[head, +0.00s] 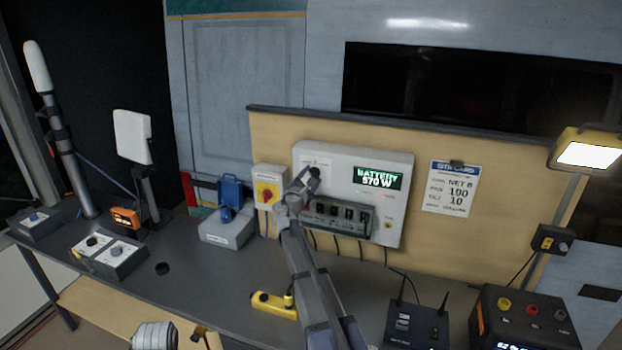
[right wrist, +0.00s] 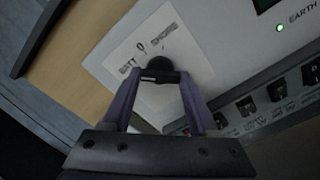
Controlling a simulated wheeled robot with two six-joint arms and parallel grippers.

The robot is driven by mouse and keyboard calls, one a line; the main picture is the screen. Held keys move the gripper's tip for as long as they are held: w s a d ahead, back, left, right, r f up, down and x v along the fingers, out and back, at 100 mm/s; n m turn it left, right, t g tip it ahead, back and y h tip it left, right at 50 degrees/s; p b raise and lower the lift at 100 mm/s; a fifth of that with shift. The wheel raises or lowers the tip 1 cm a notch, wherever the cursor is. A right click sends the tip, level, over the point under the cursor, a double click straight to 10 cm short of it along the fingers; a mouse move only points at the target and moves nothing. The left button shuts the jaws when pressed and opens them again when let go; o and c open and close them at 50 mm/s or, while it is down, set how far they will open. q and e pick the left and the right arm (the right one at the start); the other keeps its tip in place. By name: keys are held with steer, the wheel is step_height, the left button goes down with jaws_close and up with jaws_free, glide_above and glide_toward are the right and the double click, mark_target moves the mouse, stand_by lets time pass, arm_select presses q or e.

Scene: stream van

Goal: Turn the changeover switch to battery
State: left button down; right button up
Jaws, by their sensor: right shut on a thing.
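The changeover switch is a black knob (right wrist: 158,66) on a white plate (right wrist: 125,62) marked BATT, 0 and SHORE. The plate (head: 314,161) sits at the upper left of the white power panel (head: 345,156) in the head view. My right gripper (right wrist: 160,77) is shut on the knob, its two fingers meeting at it from below; it also shows in the head view (head: 303,183). The fingers partly hide the knob, and I cannot tell which mark it points to. My left gripper is not in view.
A row of black breakers (head: 340,215) lies below the switch, close to my right arm. A yellow device (head: 273,304) and a black router (head: 415,325) stand on the grey bench (head: 205,285).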

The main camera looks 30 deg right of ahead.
steer(key=shift+s, duration=0.1)
steer(key=o, duration=1.4)
steer(key=v, duration=0.7)
steer(key=shift+s+a, duration=0.2)
steer(key=shift+a, duration=0.1)
steer(key=shift+f, duration=0.1)
steer(key=s+a+f+m+g+y, duration=0.4)
steer(key=s+a+f+m, duration=0.2)
steer(key=s+a+f, duration=0.6)
steer(key=s+a+f+m+g+y, duration=0.55)
steer(key=s+a+f, duration=0.3)
steer(key=a, duration=0.65)
steer(key=s+a+y, duration=0.1)
steer(key=s+a, duration=0.2)
steer(key=s, duration=0.1)
steer(key=s+a+f+m+g+y, duration=0.1)
steer(key=s+a, duration=0.3)
steer(key=s+a+f+m+g+y+b, duration=0.1)
steer(key=s+a, duration=0.2)
steer(key=s, duration=0.1)
steer(key=shift+s+a+f+g, duration=0.15)
steer(key=shift+s+g, duration=0.1)
steer(key=shift+s, duration=0.05)
